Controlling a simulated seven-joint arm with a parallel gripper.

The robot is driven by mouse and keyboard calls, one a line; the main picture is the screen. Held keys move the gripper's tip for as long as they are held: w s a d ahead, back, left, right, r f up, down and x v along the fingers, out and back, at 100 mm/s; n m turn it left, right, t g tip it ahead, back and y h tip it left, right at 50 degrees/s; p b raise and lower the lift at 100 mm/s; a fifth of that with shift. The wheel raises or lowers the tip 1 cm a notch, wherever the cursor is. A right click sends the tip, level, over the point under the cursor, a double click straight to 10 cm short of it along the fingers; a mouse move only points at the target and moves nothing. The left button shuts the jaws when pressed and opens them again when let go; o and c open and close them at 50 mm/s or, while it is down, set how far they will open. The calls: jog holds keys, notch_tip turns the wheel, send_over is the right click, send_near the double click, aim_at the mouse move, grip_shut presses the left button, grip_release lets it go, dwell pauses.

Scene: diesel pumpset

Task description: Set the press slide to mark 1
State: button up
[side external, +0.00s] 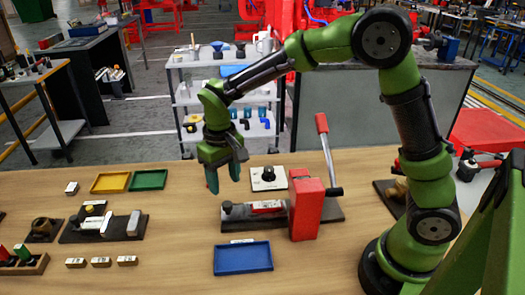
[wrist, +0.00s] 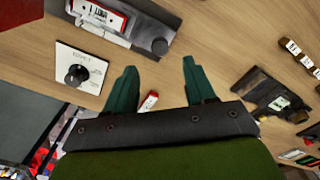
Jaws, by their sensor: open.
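The press is a red block (side external: 306,210) with a red-handled lever (side external: 323,140), standing on a dark base right of my gripper. Its slide (side external: 266,207) is a low piece with a red and white label left of the block, with a dark round knob (side external: 227,207) at its left end. In the wrist view the labelled slide (wrist: 100,16) is at the top left, and the dark knob (wrist: 160,46) lies beyond my fingers. The label's marks are too small to read surely. My gripper (side external: 224,183) is open and empty above the table, apart from the slide; its green fingers (wrist: 160,68) are spread.
A white plate with a black dial (side external: 268,177) lies behind the slide. A blue tray (side external: 243,258) lies in front. Yellow (side external: 109,183) and green (side external: 148,180) trays and a dark fixture (side external: 104,226) are at left. Bare table separates the left fixture from the press.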

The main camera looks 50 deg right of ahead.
aim_at(227, 204)
notch_tip(227, 204, down, 7)
dwell(0.3)
grip_shut()
dwell(0.3)
